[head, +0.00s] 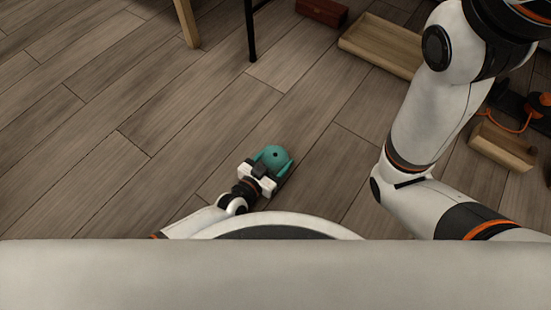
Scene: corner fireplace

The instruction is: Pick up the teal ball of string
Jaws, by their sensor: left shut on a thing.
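The teal ball of string (273,157) is low over or on the wooden floor, just ahead of my base. I cannot tell whether it touches the floor. My left gripper (268,168) reaches it from the lower left and is shut on it, with a finger on either side of the ball. The ball's near part is hidden behind the white gripper body. My right arm fills the right side of the view, but its gripper is out of the picture.
A shallow wooden tray (352,45) lies at the upper right, with a red-brown box (322,11) beyond it. A wooden block (500,147) and an orange item (524,117) with a cord lie at the right. Furniture legs (187,22) stand at the top. The left floor is clear.

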